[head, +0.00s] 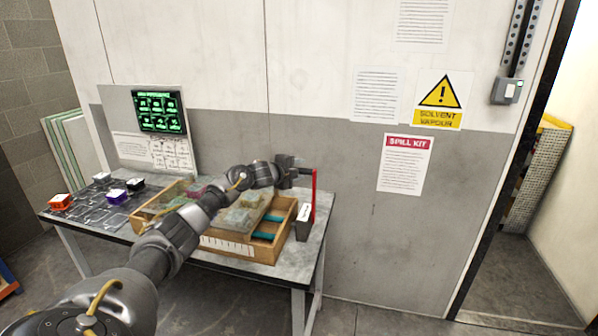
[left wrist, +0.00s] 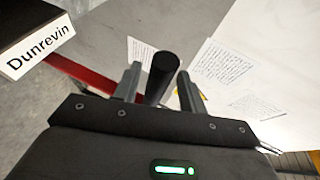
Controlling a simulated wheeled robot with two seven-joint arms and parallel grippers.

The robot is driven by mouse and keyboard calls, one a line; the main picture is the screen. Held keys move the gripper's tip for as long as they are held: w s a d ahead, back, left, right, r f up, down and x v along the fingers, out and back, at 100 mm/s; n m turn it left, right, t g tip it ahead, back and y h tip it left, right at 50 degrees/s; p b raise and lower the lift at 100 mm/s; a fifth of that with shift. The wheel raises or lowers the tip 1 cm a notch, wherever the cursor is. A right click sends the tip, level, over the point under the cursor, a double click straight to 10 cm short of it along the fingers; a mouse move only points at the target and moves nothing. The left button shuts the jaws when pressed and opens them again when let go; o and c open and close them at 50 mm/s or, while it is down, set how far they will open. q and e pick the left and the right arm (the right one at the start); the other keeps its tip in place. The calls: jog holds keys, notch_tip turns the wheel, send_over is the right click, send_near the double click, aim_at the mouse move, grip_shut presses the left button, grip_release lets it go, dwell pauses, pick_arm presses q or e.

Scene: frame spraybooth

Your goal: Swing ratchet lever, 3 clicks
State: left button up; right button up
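The ratchet lever is a red upright bar (head: 314,190) beside a dark box with a white label (head: 303,222) at the table's right end. In the left wrist view the red bar (left wrist: 85,76) runs from the "Dunrevin" box (left wrist: 30,48) toward a black round handle (left wrist: 163,75). My left gripper (head: 300,170) is at the top of the lever. In the left wrist view its fingers (left wrist: 160,82) stand apart on either side of the handle, with a narrow gap showing on the left. My right gripper is out of view.
A wooden tray (head: 238,249) with several blocks and teal pieces stands on the table under my left arm. Small coloured boxes (head: 61,201) sit on the left. A screen (head: 159,111) and the wall are behind. Floor at right is free.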

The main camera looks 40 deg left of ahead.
pick_arm(q)
jog(key=shift+s, duration=0.5)
jog(key=b+v, duration=0.3)
jog(key=v, duration=0.6)
jog(key=shift+s+r, duration=0.2)
jog(key=shift+s, duration=0.15)
